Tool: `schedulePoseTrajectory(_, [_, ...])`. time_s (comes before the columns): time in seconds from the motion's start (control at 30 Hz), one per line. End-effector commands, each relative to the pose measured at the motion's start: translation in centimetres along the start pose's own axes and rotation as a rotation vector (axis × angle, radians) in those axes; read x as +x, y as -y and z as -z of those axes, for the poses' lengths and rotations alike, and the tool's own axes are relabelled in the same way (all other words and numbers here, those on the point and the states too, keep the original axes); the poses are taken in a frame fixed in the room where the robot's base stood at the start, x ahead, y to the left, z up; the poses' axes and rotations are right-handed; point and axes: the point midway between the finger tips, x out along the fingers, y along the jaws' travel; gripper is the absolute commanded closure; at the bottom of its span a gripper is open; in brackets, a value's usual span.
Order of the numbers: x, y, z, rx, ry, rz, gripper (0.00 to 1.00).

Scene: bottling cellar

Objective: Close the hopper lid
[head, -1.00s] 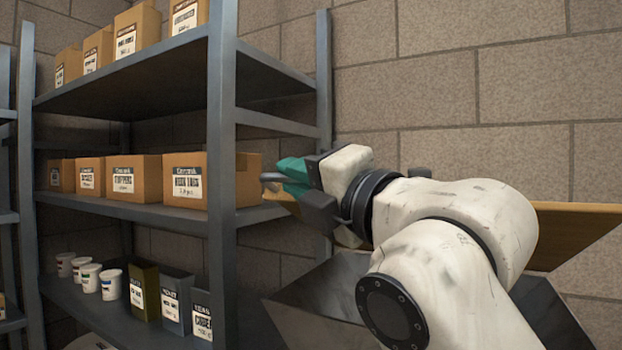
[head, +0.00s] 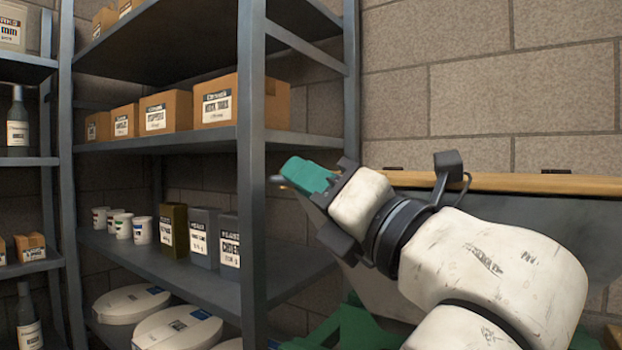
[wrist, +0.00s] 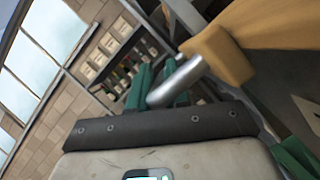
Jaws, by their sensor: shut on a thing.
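My gripper (head: 310,176), with green fingers, is shut on a silver bar (wrist: 176,82), which looks like the lid's handle. The bar meets a tan wooden block (wrist: 218,56) at the edge of a wooden board, probably the lid (wrist: 285,25). In the head view a wooden strip (head: 510,184) with dark hinge-like fittings runs behind my arm along the wall. Below it is the grey metal of the hopper (head: 375,292), mostly hidden by my arm. How far the lid stands open cannot be told.
A grey metal shelf (head: 252,150) stands close left of my gripper, with cardboard boxes (head: 215,102), white tubs (head: 142,230) and tins (head: 203,238). White round containers (head: 178,328) sit below. Green parts (head: 350,328) show under my arm. A block wall closes the back.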

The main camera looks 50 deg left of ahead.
Motion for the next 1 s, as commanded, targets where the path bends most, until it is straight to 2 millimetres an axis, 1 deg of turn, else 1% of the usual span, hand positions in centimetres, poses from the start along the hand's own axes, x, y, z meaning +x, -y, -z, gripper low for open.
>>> schedulePoseTrajectory(0.03, [-0.23,0.34,0.23,-0.009,0.002,-0.002,1.0])
schedulePoseTrajectory(0.57, [-0.34,0.87,1.01,-0.017,-0.006,-0.003,1.0])
schedulePoseTrajectory(0.6, [-0.34,0.91,1.04,-0.016,-0.006,-0.002,0.81])
schedulePoseTrajectory(0.67, [-0.35,0.93,1.03,-0.016,-0.006,-0.002,0.77])
schedulePoseTrajectory(1.0, [-0.44,0.78,0.67,-0.019,-0.001,-0.003,0.77])
